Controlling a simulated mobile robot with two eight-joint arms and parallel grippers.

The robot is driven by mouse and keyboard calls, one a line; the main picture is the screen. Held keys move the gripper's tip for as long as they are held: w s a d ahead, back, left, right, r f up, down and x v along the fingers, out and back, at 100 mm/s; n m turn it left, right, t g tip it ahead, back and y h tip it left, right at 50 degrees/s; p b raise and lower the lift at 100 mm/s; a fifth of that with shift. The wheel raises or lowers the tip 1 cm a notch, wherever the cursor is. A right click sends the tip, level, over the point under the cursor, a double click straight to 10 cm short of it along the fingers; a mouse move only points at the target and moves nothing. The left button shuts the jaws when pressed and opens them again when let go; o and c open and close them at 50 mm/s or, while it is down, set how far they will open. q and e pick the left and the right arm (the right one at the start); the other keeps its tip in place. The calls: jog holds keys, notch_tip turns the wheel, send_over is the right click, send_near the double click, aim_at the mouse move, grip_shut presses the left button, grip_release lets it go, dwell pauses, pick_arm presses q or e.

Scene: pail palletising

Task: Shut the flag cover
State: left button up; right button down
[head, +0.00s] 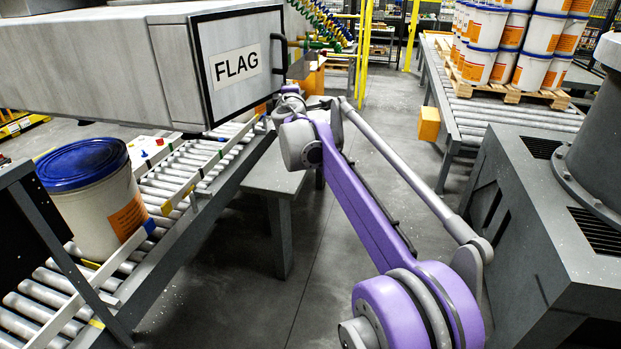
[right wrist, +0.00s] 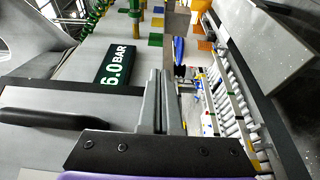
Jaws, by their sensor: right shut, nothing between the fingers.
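The flag cover (head: 238,65) is a grey panel with a dark border and a white FLAG label, at the end of a large grey housing in the head view. A black handle (head: 279,54) stands on its right side. I cannot tell whether the cover is fully shut. My right gripper is at the far end of the purple arm, just below and right of the cover; its fingers are hard to make out there. In the right wrist view my right gripper (right wrist: 160,78) is shut and empty, its grey fingers together. My left gripper is not in view.
A 6.0 BAR display (right wrist: 118,63) is on a grey surface beside the fingers in the right wrist view. A blue-lidded pail (head: 90,190) stands on the left roller conveyor (head: 35,305). Stacked pails (head: 485,58) sit on a pallet at the back right. Coloured hoses (head: 318,20) hang behind the cover.

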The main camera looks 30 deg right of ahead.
jog(key=shift+w+a, duration=0.4)
jog(key=shift+w, duration=0.4)
